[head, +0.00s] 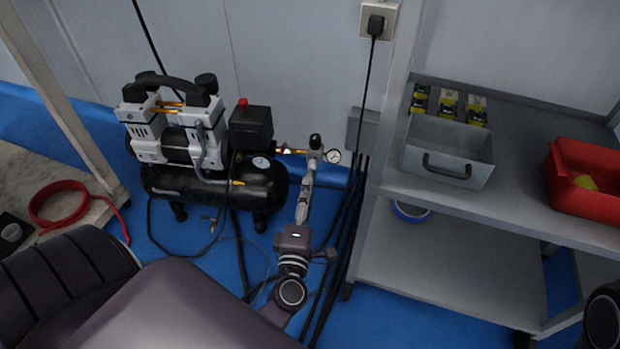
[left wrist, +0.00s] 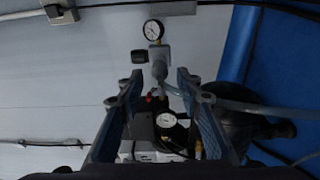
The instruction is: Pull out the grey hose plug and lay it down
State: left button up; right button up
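My left gripper (head: 308,178) reaches up to the regulator at the right end of the black air compressor (head: 215,190). In the left wrist view its two blue fingers (left wrist: 159,76) are spread apart. A grey plug-like fitting (left wrist: 160,70) shows in the gap between the fingertips, with a grey hose (left wrist: 240,105) leading off to the right. I see no finger clearly touching the fitting; the depth is hard to judge. In the head view the gripper hides the plug. My right gripper is not in view.
A pressure gauge (head: 333,156) sits beside the gripper; black cables (head: 350,215) run down to its right. A grey shelf cart (head: 500,205) holds a grey bin (head: 448,150) and a red bin (head: 590,185). A red hose coil (head: 62,205) lies at left. Blue floor (head: 385,285) is partly free.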

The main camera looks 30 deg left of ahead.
pick_arm(q)
jog(key=shift+p+x, duration=0.5)
jog(key=shift+x, duration=1.85)
jog(key=shift+p, duration=0.35)
grip_shut()
jog(key=shift+s, duration=0.1)
